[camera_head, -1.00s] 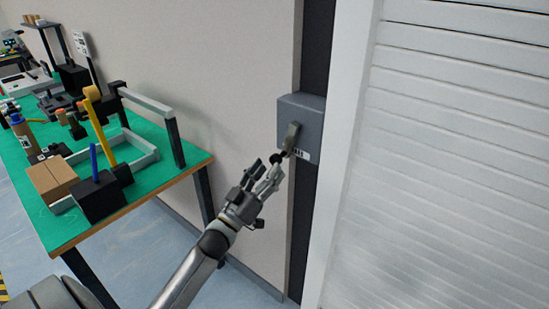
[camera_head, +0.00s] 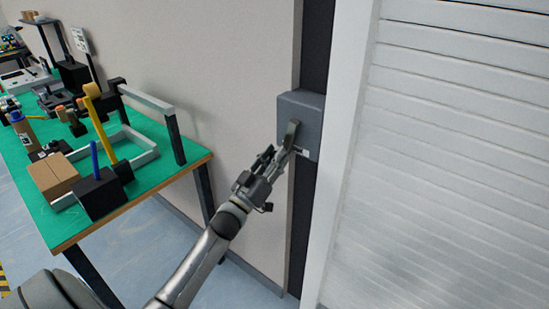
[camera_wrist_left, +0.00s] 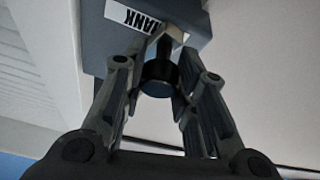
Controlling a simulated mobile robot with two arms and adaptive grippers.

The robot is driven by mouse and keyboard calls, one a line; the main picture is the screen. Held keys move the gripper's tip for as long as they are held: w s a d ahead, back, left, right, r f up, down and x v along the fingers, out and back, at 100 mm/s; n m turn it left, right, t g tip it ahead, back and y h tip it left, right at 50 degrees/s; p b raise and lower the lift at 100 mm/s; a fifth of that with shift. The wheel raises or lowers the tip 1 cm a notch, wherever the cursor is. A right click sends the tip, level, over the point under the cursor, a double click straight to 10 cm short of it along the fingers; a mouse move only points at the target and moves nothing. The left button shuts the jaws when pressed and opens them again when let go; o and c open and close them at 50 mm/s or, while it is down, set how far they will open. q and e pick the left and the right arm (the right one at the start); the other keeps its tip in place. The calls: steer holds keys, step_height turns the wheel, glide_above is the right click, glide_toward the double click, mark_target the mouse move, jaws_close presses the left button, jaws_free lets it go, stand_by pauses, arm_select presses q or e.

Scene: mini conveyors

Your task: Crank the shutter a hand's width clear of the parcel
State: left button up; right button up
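The white slatted shutter (camera_head: 455,150) fills the right of the head view; its lower edge is out of view. A grey crank box (camera_head: 312,105) sits beside its frame, with a short crank arm (camera_head: 291,134) slanting down to the left. In the left wrist view, the crank's black knob (camera_wrist_left: 160,76) lies between my left gripper's fingers (camera_wrist_left: 160,90). The fingers look spread on both sides of it, and firm contact is unclear. The left gripper (camera_head: 276,158) reaches up from below in the head view. No parcel shows by the shutter. My right gripper is not in view.
A green-topped table (camera_head: 125,218) stands at the left. It holds a cardboard box (camera_head: 52,177), a black block (camera_head: 99,196), a grey frame and a yellow lever (camera_head: 101,130). The pale wall (camera_head: 230,70) is close behind my gripper. Floor between table and wall is clear.

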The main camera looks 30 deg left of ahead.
arm_select(q)
jaws_close()
steer(key=shift+a, duration=0.1)
steer(key=shift+w+a+r+m+g+h, duration=0.1)
steer(key=shift+a+r+m+g+h, duration=0.35)
steer(key=shift+m, duration=1.2)
steer(key=shift+a+r+m+h, duration=0.5)
steer(key=shift+a+m+h, duration=0.55)
steer(key=shift+m, duration=0.65)
steer(key=shift+w+a+r+m+g+h, duration=0.1)
steer(key=shift+a+r+m+g+h, duration=0.15)
steer(key=shift+a+r+m+h, duration=0.95)
steer(key=shift+d+f+m+y, duration=0.3)
steer(key=shift+d+f+m, duration=0.3)
steer(key=shift+f, duration=0.1)
steer(key=o, duration=0.9)
jaws_free()
steer(key=shift+c, duration=0.2)
steer(key=v, duration=1.2)
